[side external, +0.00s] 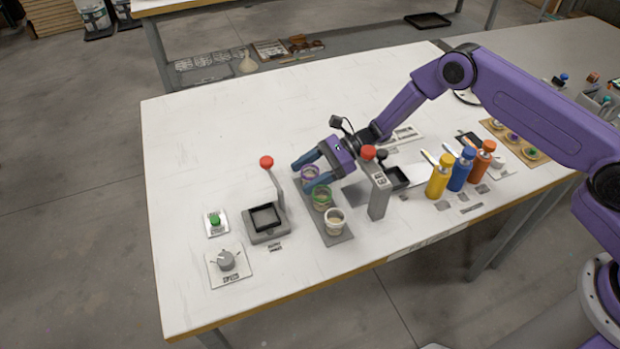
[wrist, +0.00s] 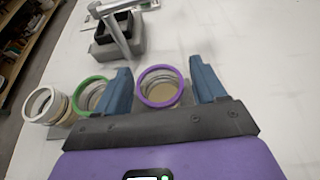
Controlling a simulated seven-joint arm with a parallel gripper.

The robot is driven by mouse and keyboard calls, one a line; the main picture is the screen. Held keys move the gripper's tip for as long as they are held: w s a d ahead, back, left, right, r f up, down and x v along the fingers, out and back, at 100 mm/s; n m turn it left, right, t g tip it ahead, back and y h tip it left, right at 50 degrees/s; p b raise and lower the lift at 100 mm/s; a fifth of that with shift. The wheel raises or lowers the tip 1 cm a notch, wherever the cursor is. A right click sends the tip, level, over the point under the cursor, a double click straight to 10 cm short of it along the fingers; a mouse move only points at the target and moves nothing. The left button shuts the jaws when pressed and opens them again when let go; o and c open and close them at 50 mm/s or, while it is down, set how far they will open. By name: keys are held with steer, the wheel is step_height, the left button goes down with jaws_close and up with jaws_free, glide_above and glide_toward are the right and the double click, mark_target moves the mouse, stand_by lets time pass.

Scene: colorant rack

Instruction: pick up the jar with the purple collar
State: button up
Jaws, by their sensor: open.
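The jar with the purple collar (side external: 309,173) stands at the far end of a grey tray (side external: 341,238), in a row with two other jars. In the wrist view the purple-collared jar (wrist: 159,87) lies between my gripper's two blue fingers. My gripper (side external: 303,173) is open, with one finger on each side of this jar. In the wrist view my gripper (wrist: 160,88) shows a gap between each finger and the collar. Whether the fingertips reach low on the jar's body is hard to tell.
The green-collared jar (wrist: 92,94) is close beside one finger. A white-collared jar (side external: 335,222) stands at the tray's near end. A lever press (side external: 266,220) is to the left, a grey post (side external: 379,195) to the right. The table beyond the gripper is clear.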

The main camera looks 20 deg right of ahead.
steer(key=shift+c, duration=0.3)
steer(key=c, duration=1)
steer(key=shift+r, duration=0.1)
